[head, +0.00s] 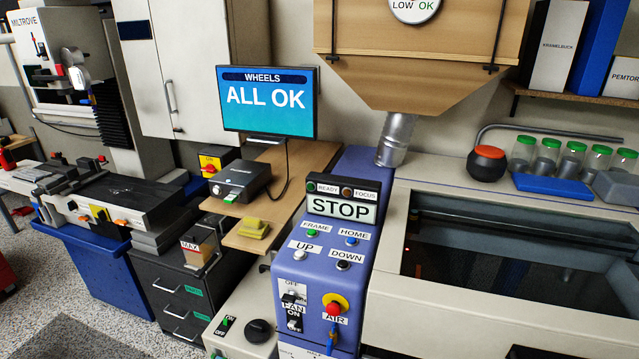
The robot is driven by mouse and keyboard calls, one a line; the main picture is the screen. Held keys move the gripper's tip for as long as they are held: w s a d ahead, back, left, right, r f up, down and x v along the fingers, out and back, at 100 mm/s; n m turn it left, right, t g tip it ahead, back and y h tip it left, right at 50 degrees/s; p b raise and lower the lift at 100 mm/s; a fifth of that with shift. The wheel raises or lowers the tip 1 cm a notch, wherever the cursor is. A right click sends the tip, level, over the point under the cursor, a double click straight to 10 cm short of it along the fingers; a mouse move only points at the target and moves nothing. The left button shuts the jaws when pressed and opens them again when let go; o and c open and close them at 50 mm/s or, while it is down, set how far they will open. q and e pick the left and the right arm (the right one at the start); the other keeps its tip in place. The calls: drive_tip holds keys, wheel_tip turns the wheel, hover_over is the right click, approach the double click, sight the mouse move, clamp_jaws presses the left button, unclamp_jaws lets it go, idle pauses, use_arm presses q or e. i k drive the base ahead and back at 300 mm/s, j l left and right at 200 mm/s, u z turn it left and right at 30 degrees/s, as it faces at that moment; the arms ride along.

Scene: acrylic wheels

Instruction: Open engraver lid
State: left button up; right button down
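The engraver (480,330) is the pale machine at the right, cut off by the right and bottom edges. Its lid (540,260) has a dark, see-through window in a pale frame. The lid looks shut, lying flat on the machine. A small red dot and a dim dark interior show through the window. The purple control panel (320,262) stands at the engraver's left end, with a display reading STOP (341,209), several buttons and a red-topped knob (334,309). Neither of my grippers is in view.
A wooden hood (425,60) with a metal duct (396,138) hangs behind the panel. Jars with green lids (548,156), a blue slab (565,188) and a black and orange round object (486,164) stand behind the lid. A monitor (267,102) reads ALL OK.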

sight(421, 318)
drive_tip(key=z, duration=1.8)
drive_tip(key=i, duration=0.4)
